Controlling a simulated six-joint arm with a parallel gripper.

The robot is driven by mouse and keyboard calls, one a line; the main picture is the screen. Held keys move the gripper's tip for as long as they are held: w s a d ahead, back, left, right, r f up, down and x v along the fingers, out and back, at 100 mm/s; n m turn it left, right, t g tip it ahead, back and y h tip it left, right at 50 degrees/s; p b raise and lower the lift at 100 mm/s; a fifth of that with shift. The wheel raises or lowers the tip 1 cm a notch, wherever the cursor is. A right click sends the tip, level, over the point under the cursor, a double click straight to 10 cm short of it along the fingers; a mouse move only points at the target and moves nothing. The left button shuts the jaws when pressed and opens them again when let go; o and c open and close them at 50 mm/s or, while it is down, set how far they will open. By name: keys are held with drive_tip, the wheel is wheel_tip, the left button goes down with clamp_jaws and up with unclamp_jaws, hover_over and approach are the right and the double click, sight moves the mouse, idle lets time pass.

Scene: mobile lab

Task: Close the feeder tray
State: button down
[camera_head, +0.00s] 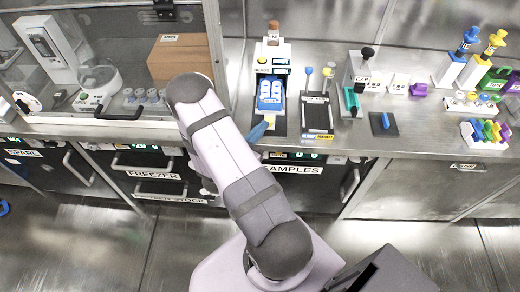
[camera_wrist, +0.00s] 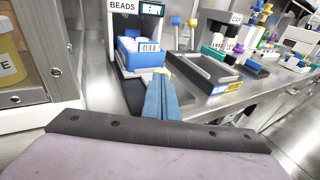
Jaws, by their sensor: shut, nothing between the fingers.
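The feeder (camera_head: 272,58) is a white unit with a dark base and a bottle on top. It also shows in the wrist view with a BEADS label (camera_wrist: 123,6). Its blue tray (camera_wrist: 140,61) sits out in front of the white body, with white contents and a label; it also shows in the head view (camera_head: 270,104). My gripper (camera_head: 267,122) has blue fingers and is shut and empty at the tray's front end.
A dark flat tray device (camera_head: 317,115) stands just right of the feeder. A glass-fronted cabinet with a cardboard box (camera_head: 180,57) is on the left. A blue-topped block (camera_head: 383,123) and several coloured tools stand further right. The counter's front edge is close below my gripper.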

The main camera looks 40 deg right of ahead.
drive_tip(key=w+d, duration=0.1)
drive_tip(key=w+d+b, duration=0.1)
drive_tip(key=w+d, duration=0.1)
drive_tip(key=shift+w+d, duration=0.2)
drive_tip(key=shift+d, duration=0.05)
drive_tip(key=b+v, duration=0.1)
drive_tip(key=v, duration=1.3)
drive_tip(key=shift+b, duration=0.4)
drive_tip(key=shift+r, duration=0.1)
